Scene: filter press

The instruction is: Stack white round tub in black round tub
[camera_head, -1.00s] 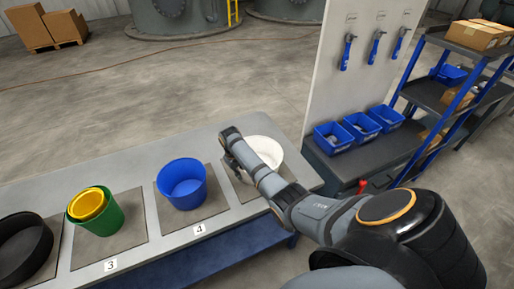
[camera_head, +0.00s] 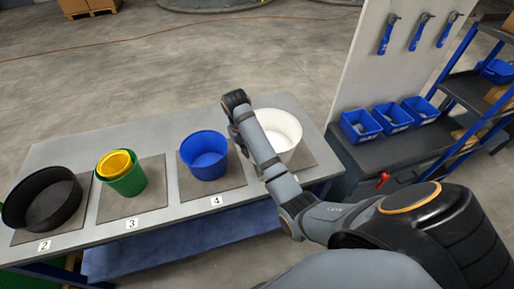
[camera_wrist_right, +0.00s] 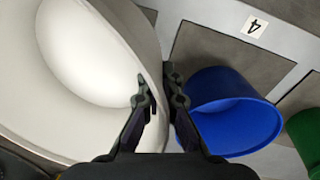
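The white round tub (camera_head: 286,128) stands at the right end of the table, over the rightmost mat. In the right wrist view the tub (camera_wrist_right: 85,50) fills the left side. My right gripper (camera_wrist_right: 157,88) straddles its rim, one finger inside and one outside, both close against the wall; it looks shut on it. In the head view my right arm hides part of the tub's left side. The black round tub (camera_head: 46,203) is wide and low, upright and empty on the mat labelled 2 at the far left. My left gripper is not in view.
Between the two tubs stand a green tub (camera_head: 128,184) with a yellow tub (camera_head: 115,163) in it, and a blue tub (camera_head: 206,158). At the right are a panel with hanging tools (camera_head: 388,35), blue bins (camera_head: 360,127) and a shelf rack.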

